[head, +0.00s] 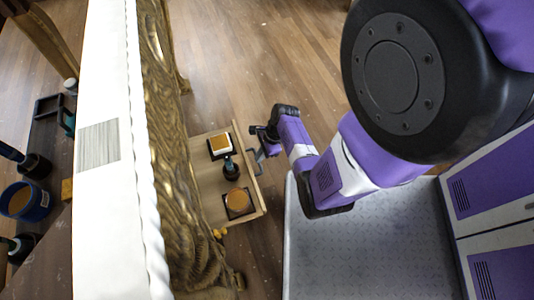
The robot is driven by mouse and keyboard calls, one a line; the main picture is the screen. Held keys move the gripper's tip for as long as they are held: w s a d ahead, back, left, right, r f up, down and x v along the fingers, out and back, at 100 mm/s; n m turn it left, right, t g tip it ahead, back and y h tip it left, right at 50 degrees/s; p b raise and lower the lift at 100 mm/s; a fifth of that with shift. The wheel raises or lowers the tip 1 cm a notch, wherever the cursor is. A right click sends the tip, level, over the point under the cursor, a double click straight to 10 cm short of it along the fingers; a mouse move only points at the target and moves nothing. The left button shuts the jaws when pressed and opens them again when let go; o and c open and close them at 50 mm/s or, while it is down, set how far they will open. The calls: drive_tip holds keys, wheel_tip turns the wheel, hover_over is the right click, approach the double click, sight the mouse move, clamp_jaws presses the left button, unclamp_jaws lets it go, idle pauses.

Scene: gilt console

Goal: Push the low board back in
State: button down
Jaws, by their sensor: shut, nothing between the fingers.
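The low board (211,180) is a pale wooden pull-out that sticks out to the right from under the gilt console (170,120). A grey handle (257,163) is on its front edge. The board carries a dark square with a pale and orange block (220,143), a dark bottle (231,170) and a dark square with a round orange thing (238,201). My gripper (262,142) is shut and empty, close to the board's front edge near the handle. I cannot tell whether it touches the handle or the edge.
The console's white top (110,220) bears a grey striped patch (98,143). Small yellow things (220,232) lie by the board's near corner. On the left stand a blue tin (22,203) and a dark tray (47,106). Wooden floor (260,60) is clear beyond the board.

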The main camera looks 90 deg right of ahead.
drive_tip(key=shift+w+a, duration=0.2)
drive_tip(key=shift+w, duration=0.25)
drive_tip(key=shift+w+a, duration=0.2)
drive_tip(key=shift+w, duration=0.25)
